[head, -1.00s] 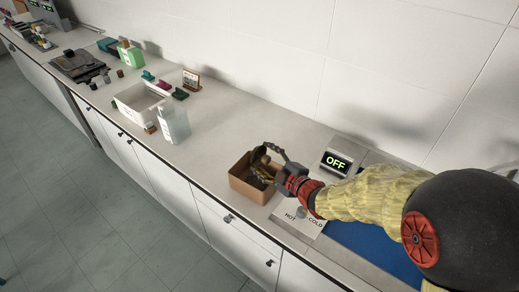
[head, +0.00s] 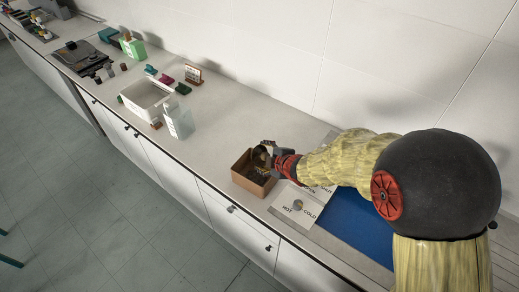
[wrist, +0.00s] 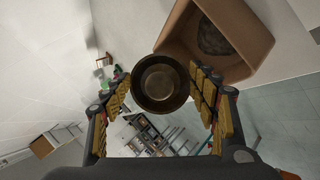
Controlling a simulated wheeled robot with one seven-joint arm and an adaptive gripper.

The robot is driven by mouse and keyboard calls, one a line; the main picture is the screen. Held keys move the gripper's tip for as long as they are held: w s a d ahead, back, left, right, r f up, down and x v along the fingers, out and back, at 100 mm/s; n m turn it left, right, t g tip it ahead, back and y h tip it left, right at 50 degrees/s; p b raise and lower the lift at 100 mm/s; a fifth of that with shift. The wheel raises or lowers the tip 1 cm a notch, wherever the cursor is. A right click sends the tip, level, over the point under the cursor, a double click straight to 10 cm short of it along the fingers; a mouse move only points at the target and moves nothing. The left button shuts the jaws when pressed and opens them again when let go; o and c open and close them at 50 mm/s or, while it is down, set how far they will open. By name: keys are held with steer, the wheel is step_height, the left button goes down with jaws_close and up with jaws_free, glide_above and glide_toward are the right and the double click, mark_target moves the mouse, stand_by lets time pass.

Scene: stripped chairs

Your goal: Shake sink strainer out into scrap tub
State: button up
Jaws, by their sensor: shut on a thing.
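The sink strainer (wrist: 160,84) is a round, dark bronze cup between the padded fingers of my gripper (wrist: 163,100) in the wrist view. Its round face is toward the wrist camera, and I see no scraps on it. The scrap tub (head: 248,183) is a brown open box on the counter in the head view. My gripper (head: 266,158) is shut on the strainer at the tub's upper right side, over its opening. In the wrist view the tub (wrist: 250,68) is tilted at upper right, with a dark clump (wrist: 213,37) inside.
A blue panel (head: 355,225) and a HOT/COLD plate (head: 299,206) lie right of the tub. A white basin (head: 146,101) and a clear container (head: 179,123) stand to the left. The counter between them and the tub is clear. The wall runs behind.

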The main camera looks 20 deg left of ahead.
steer(key=shift+r+n+g+h+p, duration=0.1)
steer(key=shift+r+g+h+p, duration=0.25)
steer(key=shift+p, duration=0.85)
steer(key=shift+n+g+h+p, duration=0.1)
steer(key=shift+h+p, duration=0.5)
steer(key=shift+p, duration=0.55)
steer(key=shift+r+n+g+h+p, duration=0.1)
steer(key=shift+r+g+h+p, duration=0.25)
steer(key=shift+p, duration=0.85)
steer(key=h+p, duration=0.1)
steer(key=p, duration=0.1)
steer(key=shift+p, duration=0.35)
steer(key=h+p, duration=0.1)
steer(key=p, duration=0.3)
steer(key=g+h+p, duration=0.1)
steer(key=p, duration=0.3)
steer(key=g+h+p, duration=0.1)
steer(key=p, duration=0.3)
steer(key=shift+r+n+h+p, duration=0.3)
steer(key=shift+n+h, duration=0.1)
steer(key=shift+r+h+p, duration=0.15)
steer(key=shift+h+p, duration=0.45)
steer(key=shift+p, duration=0.25)
steer(key=shift+a+g+h, duration=0.1)
steer(key=shift+g+h, duration=0.2)
steer(key=shift+h, duration=0.1)
steer(key=shift+n+g+h, duration=0.3)
steer(key=shift+g+h, duration=0.1)
steer(key=shift+h, duration=0.3)
